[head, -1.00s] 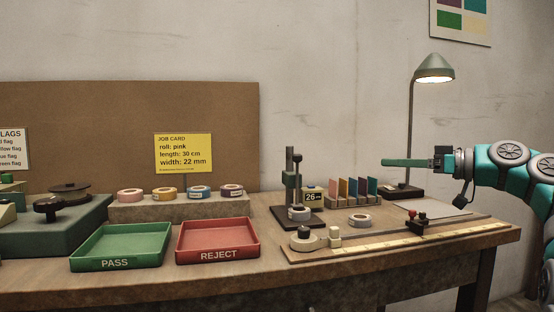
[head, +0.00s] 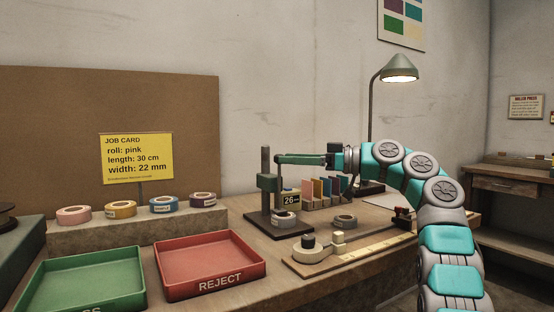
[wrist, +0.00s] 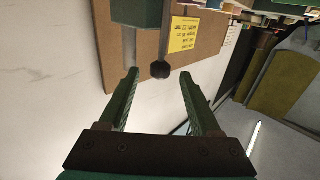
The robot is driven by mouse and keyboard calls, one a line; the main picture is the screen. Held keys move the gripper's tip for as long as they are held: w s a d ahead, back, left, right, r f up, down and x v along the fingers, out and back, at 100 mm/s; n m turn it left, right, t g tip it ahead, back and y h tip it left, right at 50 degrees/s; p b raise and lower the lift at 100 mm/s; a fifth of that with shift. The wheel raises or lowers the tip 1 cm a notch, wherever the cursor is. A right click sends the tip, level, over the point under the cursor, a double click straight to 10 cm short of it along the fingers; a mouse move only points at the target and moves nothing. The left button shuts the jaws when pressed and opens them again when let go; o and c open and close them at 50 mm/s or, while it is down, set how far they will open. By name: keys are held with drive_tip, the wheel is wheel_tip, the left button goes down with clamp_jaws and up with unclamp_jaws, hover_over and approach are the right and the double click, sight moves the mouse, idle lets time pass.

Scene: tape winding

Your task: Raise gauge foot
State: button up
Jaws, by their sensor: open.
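The gauge stands on the bench in the head view, with a dark upright post (head: 265,160), a green head (head: 268,182) and a dark base (head: 264,229). A pale ring-shaped part (head: 279,221) sits low on the base; whether it is the foot or a roll is unclear. The display (head: 291,200) beside it reads 26. My gripper (head: 279,158) is open and level, its fingertips close to the upper post. In the wrist view, a dark round knob (wrist: 160,70) below a green block (wrist: 139,11) lies between and slightly beyond the open fingertips (wrist: 159,78). Nothing is held.
The measuring board (head: 320,262) lies at front right. The red REJECT tray (head: 210,282) and green PASS tray (head: 60,302) are left. The lamp (head: 400,68) stands behind.

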drive_tip(key=shift+w+a, duration=0.2)
drive_tip(key=shift+a, duration=0.7)
drive_tip(key=shift+w+a, duration=0.15)
drive_tip(key=shift+a, duration=0.7)
clamp_jaws()
